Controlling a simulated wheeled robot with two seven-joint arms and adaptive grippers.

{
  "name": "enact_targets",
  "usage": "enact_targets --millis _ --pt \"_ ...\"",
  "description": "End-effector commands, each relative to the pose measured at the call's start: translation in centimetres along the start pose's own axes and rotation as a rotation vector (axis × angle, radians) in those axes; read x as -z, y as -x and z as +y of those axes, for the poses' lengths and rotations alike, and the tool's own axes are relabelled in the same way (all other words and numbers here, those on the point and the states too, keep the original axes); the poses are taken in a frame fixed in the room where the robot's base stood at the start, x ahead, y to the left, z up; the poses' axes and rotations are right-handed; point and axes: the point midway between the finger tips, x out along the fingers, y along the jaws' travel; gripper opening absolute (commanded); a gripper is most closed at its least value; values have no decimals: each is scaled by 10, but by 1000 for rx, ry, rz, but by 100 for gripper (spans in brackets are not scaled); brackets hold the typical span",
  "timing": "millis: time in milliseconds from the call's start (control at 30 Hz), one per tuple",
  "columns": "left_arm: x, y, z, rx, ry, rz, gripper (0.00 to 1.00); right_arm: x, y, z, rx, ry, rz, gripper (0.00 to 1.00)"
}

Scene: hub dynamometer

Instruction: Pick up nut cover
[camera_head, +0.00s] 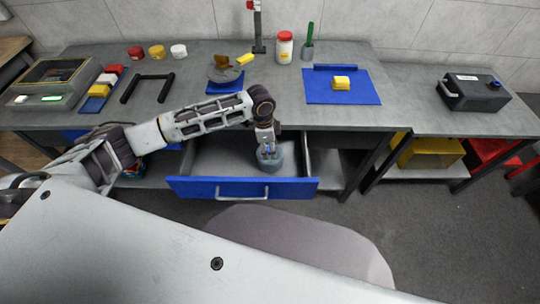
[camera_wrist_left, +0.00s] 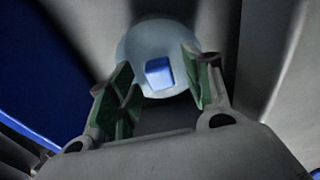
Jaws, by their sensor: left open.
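A round, pale blue-grey domed piece with a small blue square on top, which looks like the nut cover (camera_head: 272,165), sits inside the open blue-fronted drawer (camera_head: 190,187). In the left wrist view the nut cover (camera_wrist_left: 135,48) shows just beyond my fingers, with its blue square between the two green-padded fingertips. My left gripper (camera_head: 268,153) points down into the drawer over the cover; in the left wrist view the gripper (camera_wrist_left: 158,80) is open, one finger each side of the square. I cannot tell whether the fingers touch the cover. My right gripper is not in view.
The drawer's walls and front panel stand close around my left gripper. A grey seat (camera_head: 300,235) stands before the drawer.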

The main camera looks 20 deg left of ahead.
Motion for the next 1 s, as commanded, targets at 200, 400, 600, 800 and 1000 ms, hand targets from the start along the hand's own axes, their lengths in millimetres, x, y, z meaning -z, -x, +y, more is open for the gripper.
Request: enact_targets --millis 200,400,600,800,1000 --pt "0 0 0 0 0 0 50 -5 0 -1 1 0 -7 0" --pt "0 0 0 0 0 0 42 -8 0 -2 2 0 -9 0" --pt "0 0 0 0 0 0 17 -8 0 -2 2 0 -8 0" --pt "0 0 0 0 0 0 0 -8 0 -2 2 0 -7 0" --pt "0 1 0 0 0 1 0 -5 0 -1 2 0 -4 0"
